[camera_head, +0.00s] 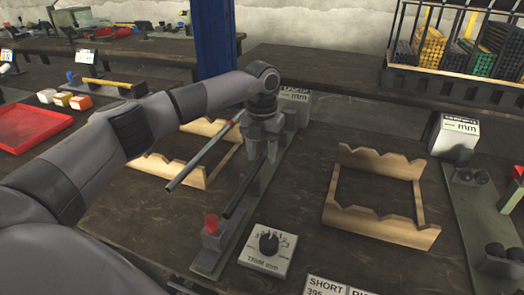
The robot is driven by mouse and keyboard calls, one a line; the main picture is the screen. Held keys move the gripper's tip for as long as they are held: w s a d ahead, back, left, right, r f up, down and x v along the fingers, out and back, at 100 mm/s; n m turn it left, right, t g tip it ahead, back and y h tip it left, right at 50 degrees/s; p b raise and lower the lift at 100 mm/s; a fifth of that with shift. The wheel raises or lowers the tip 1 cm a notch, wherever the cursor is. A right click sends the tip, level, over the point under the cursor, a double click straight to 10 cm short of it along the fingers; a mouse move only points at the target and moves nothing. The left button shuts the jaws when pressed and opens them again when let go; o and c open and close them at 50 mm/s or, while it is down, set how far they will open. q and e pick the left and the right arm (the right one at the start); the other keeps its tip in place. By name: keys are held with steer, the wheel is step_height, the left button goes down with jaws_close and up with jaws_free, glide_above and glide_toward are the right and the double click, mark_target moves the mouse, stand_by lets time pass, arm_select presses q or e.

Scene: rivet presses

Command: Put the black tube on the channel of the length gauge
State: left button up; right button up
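The black tube (240,193) lies lengthwise along the length gauge (233,240), over its channel. Its near end points toward the gauge's red knob (211,222). I cannot tell whether it rests fully in the channel. My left gripper (263,156) points down over the tube's far part. Its two fingers look spread, one on each side of the tube, with a gap between them. The gripper hides the tube's far end and part of the gauge. The gauge's mm display (293,104) stands behind the gripper. My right gripper is not in view.
A grey tube (200,158) lies across the left wooden rack (172,168). An empty notched wooden rack (381,222) stands to the right. A dial box (267,254) sits beside the gauge. Another gauge (478,215) is far right. A bin of colored tubes (460,80) is behind.

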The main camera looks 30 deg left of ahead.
mark_target(262, 156)
arm_select(q)
steer(key=shift+r, duration=0.1)
step_height(262, 156, up, 12)
steer(key=p, duration=0.1)
stand_by(0.4)
stand_by(0.4)
